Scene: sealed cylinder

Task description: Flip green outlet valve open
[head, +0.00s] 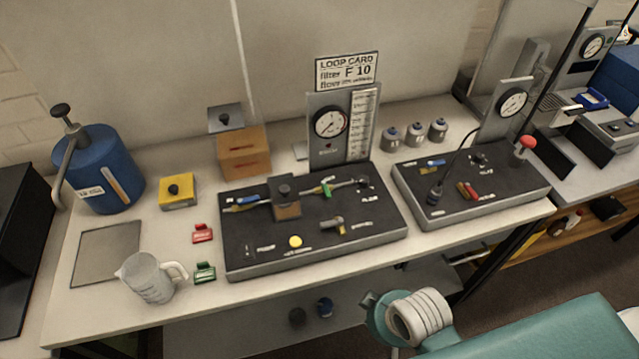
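The green outlet valve (326,190) is a small green handle on the thin line across the black loop panel (320,248). It sits right of a brown block with a dark knob (285,196). A blue valve handle (246,199) is on the same line, left of the block. The green handle appears tilted to the line, but it is too small to tell its exact setting. My teal and white arm shows at the lower right, well short of the panel. Neither gripper shows, and nothing touches the green valve.
A gauge board (329,122) stands behind the panel. A second black panel (470,180) with a red-topped lever is to the right. A clear jug (148,278), red tag (202,233) and green tag (204,272) lie left. A blue canister (100,170) stands at the far left.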

